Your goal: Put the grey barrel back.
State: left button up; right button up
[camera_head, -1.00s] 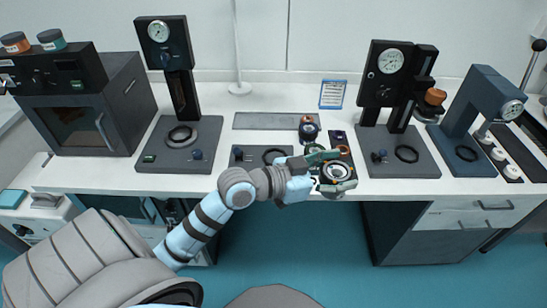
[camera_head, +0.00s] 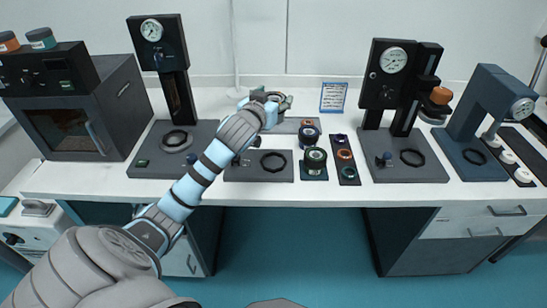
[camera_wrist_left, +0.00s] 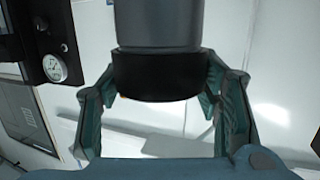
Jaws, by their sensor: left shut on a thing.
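My left gripper (camera_head: 270,98) is over the back middle of the table, at the grey strip's left part. In the left wrist view, the gripper (camera_wrist_left: 165,110) is shut around a grey barrel (camera_wrist_left: 158,25) with a wide black band at its near end. The barrel's far end is cut off by the frame edge. In the head view my gripper and wrist hide most or all of the barrel. My right gripper is not in view.
A long grey plate (camera_head: 290,127) lies below the gripper. In front are a black base with a ring (camera_head: 240,174), a round dark part (camera_head: 309,133), a green-rimmed part (camera_head: 315,158) and a narrow rack (camera_head: 349,177). Gauge stands (camera_head: 160,75) (camera_head: 393,70) rise on both sides.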

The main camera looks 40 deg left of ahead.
pick_arm(q)
notch_tip(320, 180, down, 17)
jog(key=b, duration=0.3)
jog(key=shift+b, duration=0.4)
jog(key=shift+c, duration=0.7)
jog(key=o, duration=1.5)
jog(key=shift+s, duration=0.1)
jog(key=p+v, duration=0.1)
jog(key=v, duration=1.1)
jog(key=shift+r+p, duration=0.1)
jog(key=shift+p, duration=0.2)
